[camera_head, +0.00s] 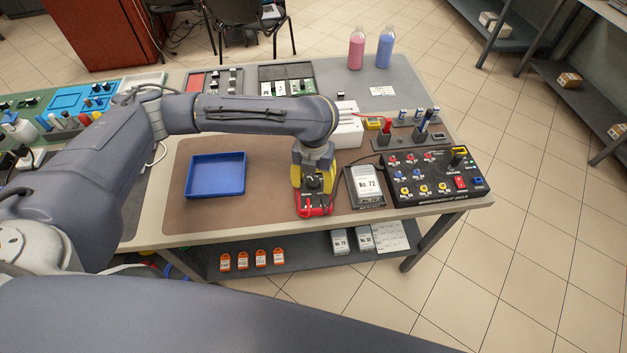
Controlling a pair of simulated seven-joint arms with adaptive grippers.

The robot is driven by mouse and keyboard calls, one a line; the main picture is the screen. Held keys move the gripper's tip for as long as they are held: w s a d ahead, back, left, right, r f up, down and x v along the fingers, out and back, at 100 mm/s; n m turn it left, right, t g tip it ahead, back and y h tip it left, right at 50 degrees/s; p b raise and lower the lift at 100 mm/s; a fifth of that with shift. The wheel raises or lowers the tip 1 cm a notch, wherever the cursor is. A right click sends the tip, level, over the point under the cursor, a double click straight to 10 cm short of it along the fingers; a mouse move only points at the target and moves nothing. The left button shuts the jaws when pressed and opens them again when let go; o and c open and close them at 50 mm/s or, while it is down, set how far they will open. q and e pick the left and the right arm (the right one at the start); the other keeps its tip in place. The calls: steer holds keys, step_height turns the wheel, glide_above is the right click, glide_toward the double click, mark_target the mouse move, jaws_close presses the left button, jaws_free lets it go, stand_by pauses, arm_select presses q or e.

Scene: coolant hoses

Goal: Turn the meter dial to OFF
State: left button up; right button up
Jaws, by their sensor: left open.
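The meter (314,206) lies on the brown mat (262,212) near the front edge of the table. The gripper hides the meter's upper part, and the dial's setting is too small to read. My right gripper is out of view.
A blue tray (216,193) is left of the meter. A labelled box (364,196) and a black panel with knobs (432,197) stand close on its right. Pink (356,52) and blue (385,50) bottles are at the back. The mat between tray and meter is clear.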

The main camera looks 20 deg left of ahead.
arm_select(q)
steer(key=shift+o, duration=0.2)
jaws_close()
steer(key=shift+n, duration=0.5)
stand_by(0.4)
steer(key=n, duration=0.2)
steer(key=shift+n, duration=2.6)
steer(key=shift+c, duration=0.2)
jaws_free()
